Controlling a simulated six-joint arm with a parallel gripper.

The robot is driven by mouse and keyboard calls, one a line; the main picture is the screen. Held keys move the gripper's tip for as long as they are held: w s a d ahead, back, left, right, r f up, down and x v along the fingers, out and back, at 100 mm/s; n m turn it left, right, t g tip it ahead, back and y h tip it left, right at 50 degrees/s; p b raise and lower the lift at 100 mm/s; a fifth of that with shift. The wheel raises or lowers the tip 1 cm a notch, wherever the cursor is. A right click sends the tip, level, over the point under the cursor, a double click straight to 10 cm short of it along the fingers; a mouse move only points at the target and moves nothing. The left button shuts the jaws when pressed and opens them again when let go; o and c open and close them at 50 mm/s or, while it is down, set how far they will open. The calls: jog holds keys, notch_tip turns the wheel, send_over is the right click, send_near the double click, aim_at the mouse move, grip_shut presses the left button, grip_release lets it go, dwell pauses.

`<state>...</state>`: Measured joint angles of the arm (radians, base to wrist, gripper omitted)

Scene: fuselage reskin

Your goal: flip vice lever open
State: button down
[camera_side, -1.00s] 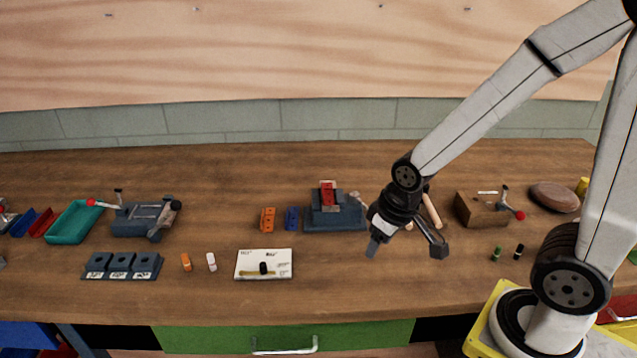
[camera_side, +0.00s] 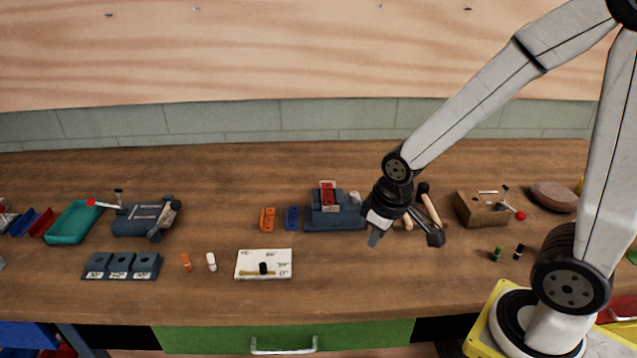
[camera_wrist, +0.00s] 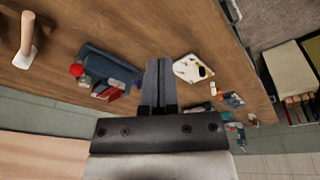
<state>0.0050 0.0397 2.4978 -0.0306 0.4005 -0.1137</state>
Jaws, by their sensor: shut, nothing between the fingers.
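A blue-grey vice (camera_side: 335,218) with a red part (camera_side: 328,194) in its top stands on the bench, left of my gripper (camera_side: 375,238). The vice also shows in the wrist view (camera_wrist: 108,68), with a red ball (camera_wrist: 76,70) at its side that looks like the lever's end. In the side view my gripper hides the vice's right end, so the lever's angle cannot be told. My gripper's fingers (camera_wrist: 158,85) are shut and empty, in front of and right of the vice, and appear apart from it.
A mallet (camera_side: 431,206) lies right of my gripper, near a wooden block (camera_side: 482,210) with a red-knobbed lever. Orange (camera_side: 267,220) and blue (camera_side: 292,218) blocks stand left of the vice. A white card (camera_side: 250,271) lies in front. Another grey fixture (camera_side: 135,222) stands far left.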

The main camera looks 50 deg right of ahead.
jog(key=w+d+r+n+g+h, duration=0.1)
jog(key=w+d+n, duration=0.2)
jog(key=w+n, duration=0.3)
jog(key=w+d+n+g+h, duration=0.1)
jog(key=w+d+n+g, duration=0.1)
jog(key=w+n, duration=0.4)
jog(key=shift+d+r+n+h, duration=0.35)
jog(key=shift+d+n, duration=0.25)
jog(key=shift+n, duration=0.4)
jog(key=shift+f, duration=0.15)
jog(key=x, duration=1)
jog(key=shift+s+d+r, duration=0.15)
jog(key=shift+d+r, duration=0.1)
jog(key=shift+d, duration=0.35)
jog(key=shift+s+d+r, duration=0.1)
jog(key=shift+d+r, duration=0.15)
jog(key=shift+d, duration=0.4)
jog(key=shift+s+d+r, duration=0.15)
jog(key=shift+d+r, duration=0.15)
jog(key=shift+d, duration=0.3)
